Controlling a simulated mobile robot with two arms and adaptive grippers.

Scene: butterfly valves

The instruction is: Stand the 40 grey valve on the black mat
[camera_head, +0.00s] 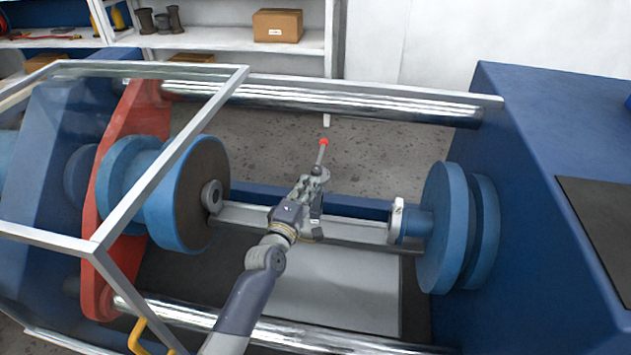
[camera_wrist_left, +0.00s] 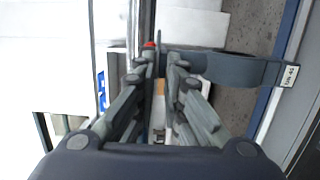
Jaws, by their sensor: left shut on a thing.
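My left gripper (camera_head: 317,185) reaches in from below over the middle of the test bench, between the two blue flanges. It is shut on the grey valve (camera_head: 321,158), whose lever ends in a red tip and points away from me. In the left wrist view the fingers (camera_wrist_left: 164,62) close near the red tip, and the grey valve (camera_wrist_left: 235,67) extends right to a small white label that seems to read 40. The valve body is mostly hidden in the head view. The black mat (camera_head: 605,220) lies on the blue cabinet top at the right, partly cut off.
A left blue flange (camera_head: 185,195) and a right blue flange (camera_head: 455,230) face each other across the bench. Chrome rods (camera_head: 330,102) and a grey guard frame (camera_head: 165,155) surround the space. A shelf (camera_head: 220,40) with a cardboard box (camera_head: 278,25) stands behind.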

